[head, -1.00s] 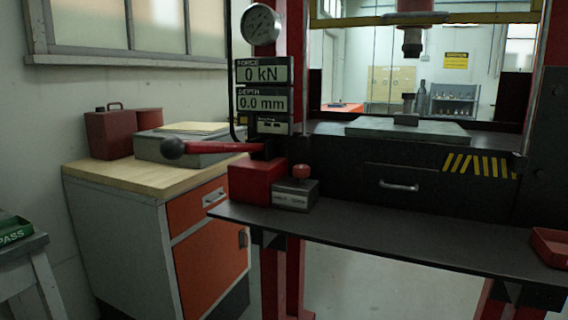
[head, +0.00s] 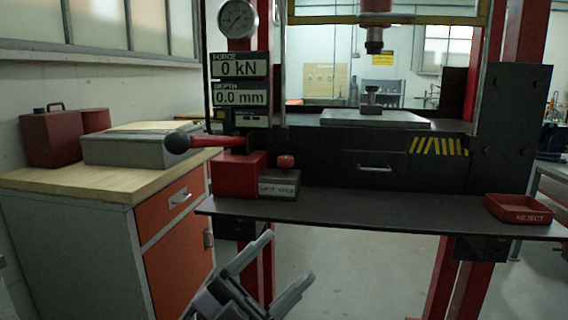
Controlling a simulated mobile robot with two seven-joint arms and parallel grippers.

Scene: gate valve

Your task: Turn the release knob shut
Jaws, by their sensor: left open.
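The release knob (head: 286,162) is a small red knob on top of a grey valve block (head: 278,184), which has a label on its front. The block sits on the dark shelf of the press, right of a red pump block (head: 238,176). My left gripper (head: 277,282) is at the bottom of the head view, below the shelf's front edge and well short of the knob. Its two grey fingers are apart with nothing between them. My right gripper is not in view.
A pump lever (head: 208,142) with a dark ball end sticks out left above the pump block. A red reject tray (head: 518,208) sits at the shelf's right end. The shelf (head: 370,212) is clear between block and tray. An orange-fronted cabinet (head: 172,232) stands left.

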